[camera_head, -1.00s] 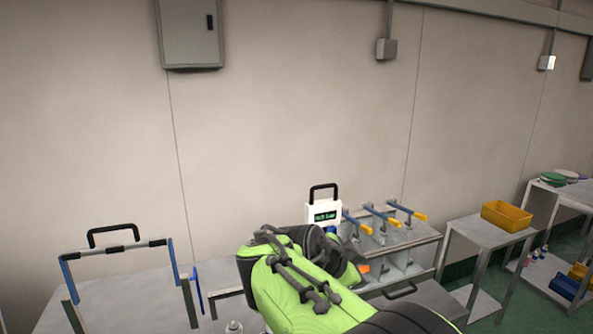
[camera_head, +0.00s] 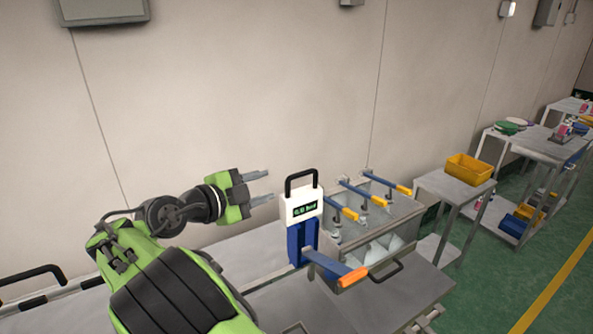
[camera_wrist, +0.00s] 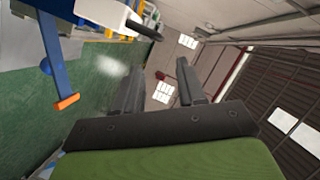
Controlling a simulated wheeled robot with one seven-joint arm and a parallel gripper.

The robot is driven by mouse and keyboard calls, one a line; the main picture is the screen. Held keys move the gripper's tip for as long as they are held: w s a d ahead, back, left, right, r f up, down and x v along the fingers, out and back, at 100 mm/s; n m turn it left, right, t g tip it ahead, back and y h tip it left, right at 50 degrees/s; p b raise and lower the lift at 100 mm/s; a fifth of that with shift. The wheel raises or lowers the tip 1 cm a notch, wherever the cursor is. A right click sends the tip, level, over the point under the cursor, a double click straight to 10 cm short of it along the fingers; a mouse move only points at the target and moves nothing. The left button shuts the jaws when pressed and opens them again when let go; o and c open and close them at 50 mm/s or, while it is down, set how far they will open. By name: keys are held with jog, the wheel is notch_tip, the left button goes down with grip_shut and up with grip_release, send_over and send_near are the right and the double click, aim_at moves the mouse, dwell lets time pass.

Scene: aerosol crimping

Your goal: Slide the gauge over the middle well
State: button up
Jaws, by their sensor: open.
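The gauge (camera_head: 301,207) is a white box with a green digital display and a black top handle. It sits on a blue upright (camera_head: 296,243) with an orange-tipped lever (camera_head: 345,274), left of a metal bench unit (camera_head: 401,222). The unit carries several blue levers with yellow handles; its wells are not clearly visible, and I cannot tell which is the middle one. My gripper (camera_head: 264,187) is open and empty, left of the gauge and apart from it. In the wrist view, the gauge (camera_wrist: 103,13) is at the upper left, beyond my open fingers (camera_wrist: 160,75).
A side table with a yellow bin (camera_head: 470,169) stands to the right. Beyond it is a shelf table (camera_head: 540,153) with blue bins and coloured discs. The wall is close behind the bench. Green floor (camera_head: 505,265) is open at the right.

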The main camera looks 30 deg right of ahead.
aim_at(298, 175)
jog(key=p+x, duration=0.1)
jog(key=x, duration=1.2)
jog(key=shift+d+f+p, duration=0.1)
jog(key=shift+d+p, duration=0.1)
jog(key=shift+p, duration=0.15)
jog(key=shift+w+d+f, duration=0.15)
jog(key=shift+d, duration=0.1)
grip_shut()
